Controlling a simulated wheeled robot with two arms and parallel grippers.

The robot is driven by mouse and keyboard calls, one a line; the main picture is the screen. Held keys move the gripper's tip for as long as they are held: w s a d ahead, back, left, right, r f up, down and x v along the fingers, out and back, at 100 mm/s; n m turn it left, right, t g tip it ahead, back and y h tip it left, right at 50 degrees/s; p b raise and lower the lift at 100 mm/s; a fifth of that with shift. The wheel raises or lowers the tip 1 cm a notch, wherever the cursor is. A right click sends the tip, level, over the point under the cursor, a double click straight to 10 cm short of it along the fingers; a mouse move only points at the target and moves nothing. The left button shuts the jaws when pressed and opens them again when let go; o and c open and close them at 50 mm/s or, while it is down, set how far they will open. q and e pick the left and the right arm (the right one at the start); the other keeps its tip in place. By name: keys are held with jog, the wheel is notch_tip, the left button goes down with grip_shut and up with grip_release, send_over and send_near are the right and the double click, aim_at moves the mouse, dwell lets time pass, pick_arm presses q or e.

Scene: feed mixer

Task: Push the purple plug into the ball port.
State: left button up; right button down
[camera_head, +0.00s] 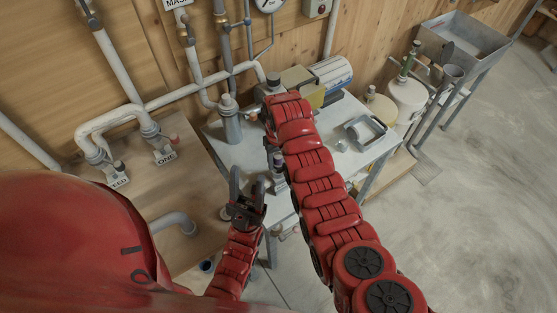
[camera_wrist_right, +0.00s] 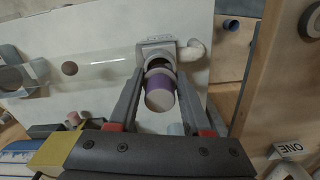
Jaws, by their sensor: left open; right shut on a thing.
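The purple plug (camera_wrist_right: 160,82) is in the right wrist view, a short cylinder with a purple band and a pale end facing the camera. My right gripper (camera_wrist_right: 161,76) is shut on it, one finger on each side. The ball port (camera_wrist_right: 156,46) is a pale grey fitting with a dark round mouth, just beyond the plug. The plug lines up with this mouth and partly hides it; I cannot tell how deep it sits. My left gripper (camera_head: 247,187) is open and empty in the head view, left of my right arm. The right fingers are not clear there.
A clear tube (camera_wrist_right: 100,70) holding a brown ball (camera_wrist_right: 69,68) runs left from the port. A wooden panel (camera_wrist_right: 285,80) stands close on the right. In the head view, pipes (camera_head: 107,65) line the wall, and a motor (camera_head: 331,74) stands behind my right arm.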

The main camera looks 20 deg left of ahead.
aim_at(279, 156)
jog(key=shift+f+b, duration=0.6)
jog(key=shift+f, duration=0.3)
jog(key=shift+c, duration=1.3)
grip_release()
jog(key=shift+r, duration=0.15)
jog(key=shift+r, duration=0.5)
notch_tip(279, 156, up, 4)
jog(key=shift+w+f+b, duration=0.1)
jog(key=shift+f+b, duration=0.05)
jog(key=shift+b, duration=0.85)
notch_tip(279, 156, up, 13)
jog(key=p, duration=1.1)
jog(key=shift+f, duration=0.2)
jog(key=shift+f, duration=0.1)
